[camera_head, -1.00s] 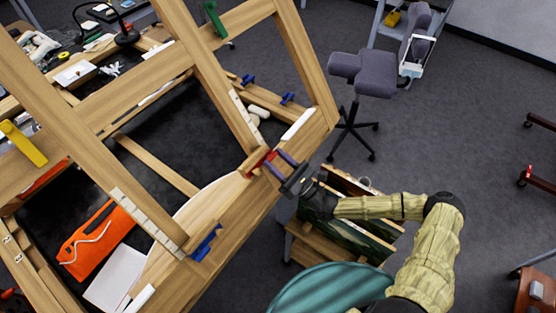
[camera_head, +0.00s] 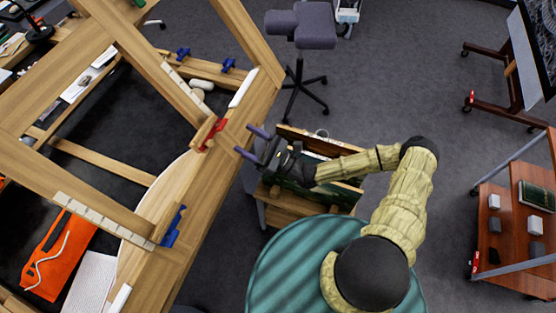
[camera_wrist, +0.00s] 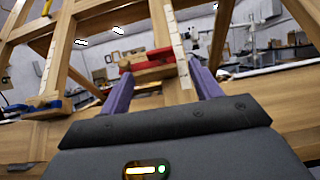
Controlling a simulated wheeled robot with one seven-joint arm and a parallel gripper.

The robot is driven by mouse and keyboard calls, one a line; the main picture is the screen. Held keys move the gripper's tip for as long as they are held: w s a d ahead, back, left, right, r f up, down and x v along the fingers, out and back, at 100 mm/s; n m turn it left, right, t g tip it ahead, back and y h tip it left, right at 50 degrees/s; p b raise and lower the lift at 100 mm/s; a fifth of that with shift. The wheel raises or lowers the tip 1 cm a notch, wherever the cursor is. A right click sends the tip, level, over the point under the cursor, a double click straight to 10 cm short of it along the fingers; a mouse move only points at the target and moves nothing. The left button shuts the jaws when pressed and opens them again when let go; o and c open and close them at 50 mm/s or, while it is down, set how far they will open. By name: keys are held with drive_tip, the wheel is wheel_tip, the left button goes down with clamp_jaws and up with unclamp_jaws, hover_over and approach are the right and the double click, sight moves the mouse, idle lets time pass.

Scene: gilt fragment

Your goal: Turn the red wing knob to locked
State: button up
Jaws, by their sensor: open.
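The red wing knob (camera_head: 214,134) sits on the right-hand side of the wooden frame, near its lower edge. It also shows in the wrist view (camera_wrist: 146,60), lying roughly level across a small wooden block between my fingers. My gripper (camera_head: 249,142) is open and empty, its two purple fingers pointing at the frame. The fingers are apart from the knob, a short way to its right in the head view. In the wrist view my gripper (camera_wrist: 160,85) has one finger on each side of the knob. I cannot read any locked marking.
Blue wing knobs (camera_head: 173,228) sit elsewhere on the wooden frame (camera_head: 150,262). A rack of panels (camera_head: 290,205) stands under my forearm. A grey chair (camera_head: 300,30) is behind, and a reddish wooden cart (camera_head: 510,235) stands right. Open floor lies between.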

drive_tip(key=b+v, duration=0.4)
drive_tip(key=v, duration=0.6)
drive_tip(key=shift+s+d+f, duration=0.15)
drive_tip(key=shift+d, duration=0.1)
drive_tip(key=s+d+f+n+g+h, duration=0.1)
drive_tip(key=s+d+n+g+h, duration=0.4)
drive_tip(key=s+n+g+h, duration=0.85)
drive_tip(key=w+d+r+n+t+h, duration=0.3)
drive_tip(key=d+r+n+h, duration=0.1)
drive_tip(key=r, duration=0.3)
drive_tip(key=w+d+r+n+t+h, duration=0.4)
drive_tip(key=r+n, duration=0.1)
drive_tip(key=r, duration=0.3)
drive_tip(key=shift+r, duration=0.3)
